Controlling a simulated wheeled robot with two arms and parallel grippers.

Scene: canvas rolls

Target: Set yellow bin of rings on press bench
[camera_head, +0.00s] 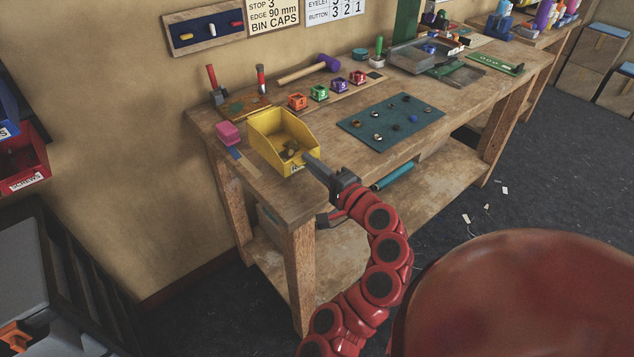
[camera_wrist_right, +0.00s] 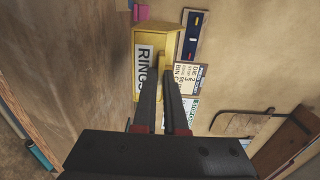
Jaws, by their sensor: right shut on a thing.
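The yellow bin (camera_head: 262,132) is at the left end of the wooden bench (camera_head: 300,206), upright, with several small dark rings (camera_head: 291,150) inside. Its label reading RINGS (camera_wrist_right: 144,73) faces the right wrist camera. My right gripper (camera_head: 313,163) reaches in from the front and is shut on the bin at its front right corner. In the right wrist view the two fingers (camera_wrist_right: 163,90) close on the bin's yellow edge. I cannot tell whether the bin's underside touches the bench top. My left gripper is not in view.
A pink block (camera_head: 228,133) sits close left of the bin. Small coloured boxes (camera_head: 319,93), a mallet (camera_head: 308,70) and a green mat (camera_head: 392,120) with small parts lie behind and right. A red bin (camera_head: 22,162) is at far left. Bare wood shows between bin and mat.

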